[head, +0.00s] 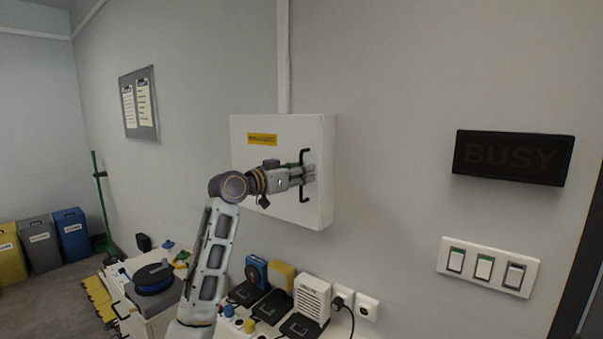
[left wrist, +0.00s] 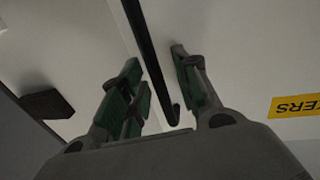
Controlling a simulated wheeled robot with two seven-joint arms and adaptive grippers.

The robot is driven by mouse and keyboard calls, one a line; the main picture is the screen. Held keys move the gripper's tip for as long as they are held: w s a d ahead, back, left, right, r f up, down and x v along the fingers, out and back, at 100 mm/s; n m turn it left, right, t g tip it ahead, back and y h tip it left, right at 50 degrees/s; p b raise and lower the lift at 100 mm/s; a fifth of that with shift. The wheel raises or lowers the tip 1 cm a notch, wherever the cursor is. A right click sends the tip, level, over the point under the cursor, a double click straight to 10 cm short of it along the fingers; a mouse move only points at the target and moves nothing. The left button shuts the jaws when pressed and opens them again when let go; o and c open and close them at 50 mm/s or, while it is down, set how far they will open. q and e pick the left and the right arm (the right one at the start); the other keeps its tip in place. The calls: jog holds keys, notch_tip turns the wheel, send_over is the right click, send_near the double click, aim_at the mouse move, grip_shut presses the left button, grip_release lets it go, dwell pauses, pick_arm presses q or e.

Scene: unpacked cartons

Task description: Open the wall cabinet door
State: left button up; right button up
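The white wall cabinet (head: 262,125) hangs on the grey wall, with a yellow label (head: 262,140) on its front; its door looks closed. A black bar handle (head: 304,197) stands upright near the door's right edge. My left gripper (head: 308,174) is at the handle's middle. In the left wrist view the black handle (left wrist: 150,55) runs between the green-padded fingers of the left gripper (left wrist: 160,95). The fingers are apart, with gaps to the handle on both sides. My right gripper is not in view.
A dark BUSY sign (head: 513,157) and a switch panel (head: 487,266) are on the wall at right. Below the cabinet is a counter with several devices, including a white speaker-like box (head: 312,298). Coloured bins (head: 40,245) stand at far left.

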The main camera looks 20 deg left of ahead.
pick_arm(q)
jog(key=shift+c, duration=0.5)
grip_shut()
jog(key=shift+s, duration=0.15)
